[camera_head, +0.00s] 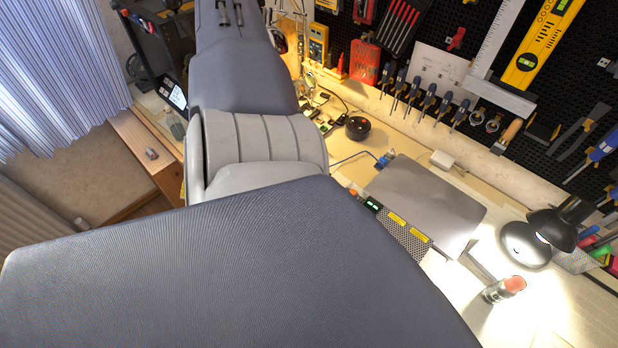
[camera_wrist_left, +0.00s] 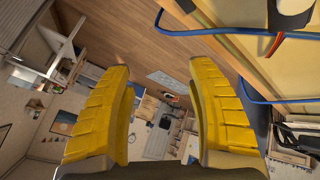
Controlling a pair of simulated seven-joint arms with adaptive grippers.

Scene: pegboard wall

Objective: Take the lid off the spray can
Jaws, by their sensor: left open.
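The spray can (camera_head: 495,292) stands on the bright desktop at the lower right of the head view. It has a dark and silver body, and its red lid (camera_head: 515,284) is on top. My left gripper (camera_wrist_left: 161,68) shows only in the left wrist view. Its two yellow fingers are wide apart, with nothing between them. The spray can does not show in that view, and the left gripper is hidden or outside the head view. My right gripper is in neither view.
A black desk lamp (camera_head: 566,228) stands just behind the can. A grey flat panel (camera_head: 425,205) and a perforated box (camera_head: 408,238) lie to its left. The pegboard (camera_head: 480,60) with tools rises behind. A blue cable (camera_wrist_left: 240,98) crosses near the left gripper. My arm hides much of the desk.

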